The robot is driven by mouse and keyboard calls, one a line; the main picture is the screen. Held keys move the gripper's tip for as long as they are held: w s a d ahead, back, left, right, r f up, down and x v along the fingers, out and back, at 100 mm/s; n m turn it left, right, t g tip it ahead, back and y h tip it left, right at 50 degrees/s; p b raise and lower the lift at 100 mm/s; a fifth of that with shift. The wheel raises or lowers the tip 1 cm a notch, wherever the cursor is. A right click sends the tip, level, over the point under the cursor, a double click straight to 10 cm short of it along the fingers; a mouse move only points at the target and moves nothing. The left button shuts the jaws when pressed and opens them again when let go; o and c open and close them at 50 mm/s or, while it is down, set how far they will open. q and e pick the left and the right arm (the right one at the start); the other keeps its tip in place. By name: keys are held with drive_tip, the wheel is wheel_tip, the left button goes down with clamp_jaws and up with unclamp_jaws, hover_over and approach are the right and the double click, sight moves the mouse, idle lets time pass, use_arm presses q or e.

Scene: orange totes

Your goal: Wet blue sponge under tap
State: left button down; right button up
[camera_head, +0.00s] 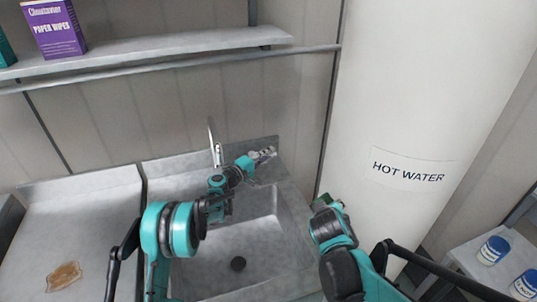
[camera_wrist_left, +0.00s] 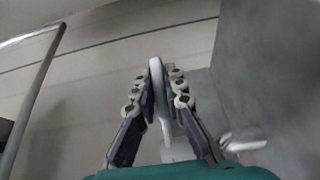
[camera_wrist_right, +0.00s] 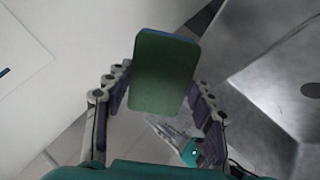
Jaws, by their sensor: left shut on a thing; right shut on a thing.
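The sponge (camera_wrist_right: 165,75) shows a green face and a thin blue edge in the right wrist view. My right gripper (camera_wrist_right: 165,100) is shut on it. In the head view a green bit of the sponge (camera_head: 327,200) shows right of the sink, mostly hidden by my right gripper. The metal tap (camera_head: 213,145) stands at the back of the sink (camera_head: 290,228), partly hidden by my left arm. My left gripper (camera_head: 262,156), right of the tap, is shut on a pale, slim piece (camera_wrist_left: 156,75), apparently the tap's lever. I see no running water.
The white hot water cylinder (camera_head: 430,90) stands close on the right. A shelf (camera_head: 150,52) with a paper wipes box (camera_head: 55,27) hangs above. A brown stain (camera_head: 64,276) lies on the left counter (camera_head: 85,225). Blue-white tubs (camera_head: 493,250) stand at the far right.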

use_arm(q)
drive_tip(key=c, duration=1.6)
unclamp_jaws()
drive_tip(key=shift+a, duration=0.1)
drive_tip(key=v, duration=1.2)
